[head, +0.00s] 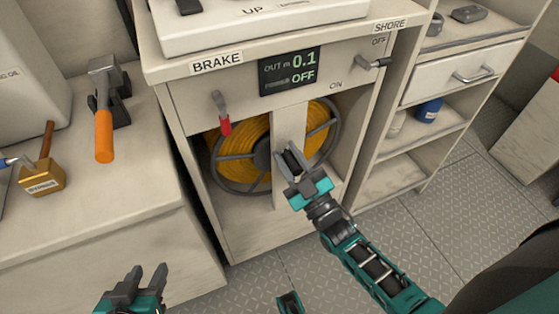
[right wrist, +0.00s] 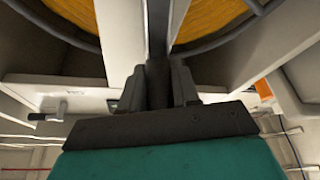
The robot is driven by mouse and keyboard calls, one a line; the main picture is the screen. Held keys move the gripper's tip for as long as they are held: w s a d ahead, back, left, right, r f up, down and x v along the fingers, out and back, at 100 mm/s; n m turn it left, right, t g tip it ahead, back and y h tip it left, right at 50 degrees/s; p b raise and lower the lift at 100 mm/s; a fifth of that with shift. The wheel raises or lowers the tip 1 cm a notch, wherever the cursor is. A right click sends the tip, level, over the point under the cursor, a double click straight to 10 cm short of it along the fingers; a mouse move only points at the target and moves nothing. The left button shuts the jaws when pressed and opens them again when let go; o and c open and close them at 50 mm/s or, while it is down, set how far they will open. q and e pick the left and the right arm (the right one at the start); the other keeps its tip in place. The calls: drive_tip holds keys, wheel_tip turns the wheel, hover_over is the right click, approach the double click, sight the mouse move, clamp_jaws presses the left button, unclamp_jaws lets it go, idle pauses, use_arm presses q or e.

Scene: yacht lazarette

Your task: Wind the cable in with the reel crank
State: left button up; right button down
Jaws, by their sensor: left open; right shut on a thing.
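The cable reel (head: 238,157), wound with yellow-orange cable (head: 318,115), sits in the cabinet opening behind a pale upright post (head: 288,128). The reel also shows in the right wrist view (right wrist: 215,20). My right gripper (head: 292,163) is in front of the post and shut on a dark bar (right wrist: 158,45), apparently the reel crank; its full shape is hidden. The display (head: 289,71) reads OUT m 0.1 and power OFF. The brake lever (head: 222,112) hangs down with its red tip lowest. My left gripper (head: 140,280) is open and empty, low at the left.
The shore switch (head: 372,63) is at the panel's upper right. On the left bench are an orange-handled tool (head: 104,130) and a brass block marked BYPASS (head: 42,178). Shelves (head: 405,155) stand at the right. The visible floor (head: 385,225) in front is clear.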

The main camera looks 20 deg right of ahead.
drive_tip(key=shift+d+r+m+h, duration=0.15)
drive_tip(key=shift+d+m+h, duration=0.7)
drive_tip(key=shift+m, duration=0.75)
drive_tip(key=shift+d, duration=0.2)
drive_tip(key=c, duration=0.9)
unclamp_jaws()
drive_tip(key=v, duration=1.3)
drive_tip(key=shift+f, duration=0.25)
drive_tip(key=shift+w, duration=0.2)
